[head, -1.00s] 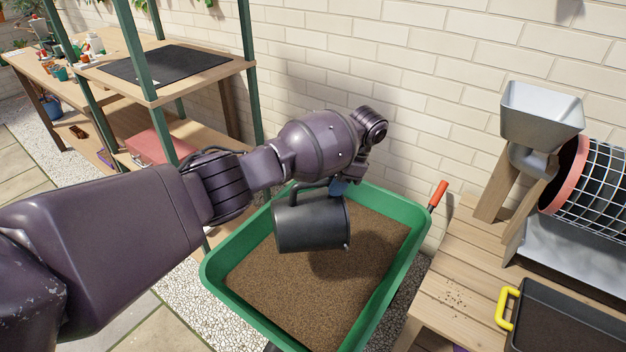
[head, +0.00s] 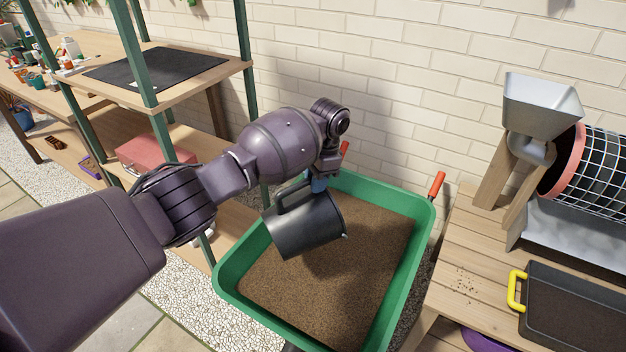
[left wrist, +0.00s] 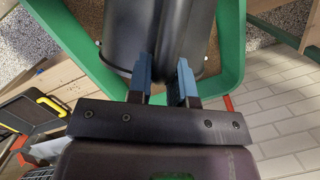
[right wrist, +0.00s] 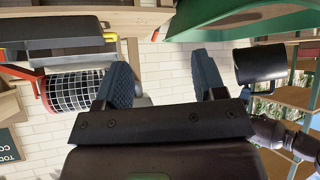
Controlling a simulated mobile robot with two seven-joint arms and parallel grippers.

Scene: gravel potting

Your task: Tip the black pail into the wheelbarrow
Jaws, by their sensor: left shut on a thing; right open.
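The black pail (head: 309,226) hangs tilted above the green wheelbarrow (head: 230,281), over its brown fill (head: 357,262). My left gripper (head: 318,184) is shut on the pail. In the left wrist view my left gripper's blue fingers (left wrist: 161,80) close on the pail (left wrist: 118,35), and the wheelbarrow rim (left wrist: 232,60) is behind it. The pail's inside is hidden. My right gripper (right wrist: 166,82) is open and empty; its view also shows the pail (right wrist: 262,62) and the wheelbarrow (right wrist: 225,18).
A slatted wooden bench (head: 462,268) stands right of the wheelbarrow, with a black tray (head: 575,305) with a yellow handle, a hopper (head: 541,105) and a mesh drum (head: 600,170). Shelving with green posts (head: 135,55) stands at the left. A brick wall (head: 400,100) is behind.

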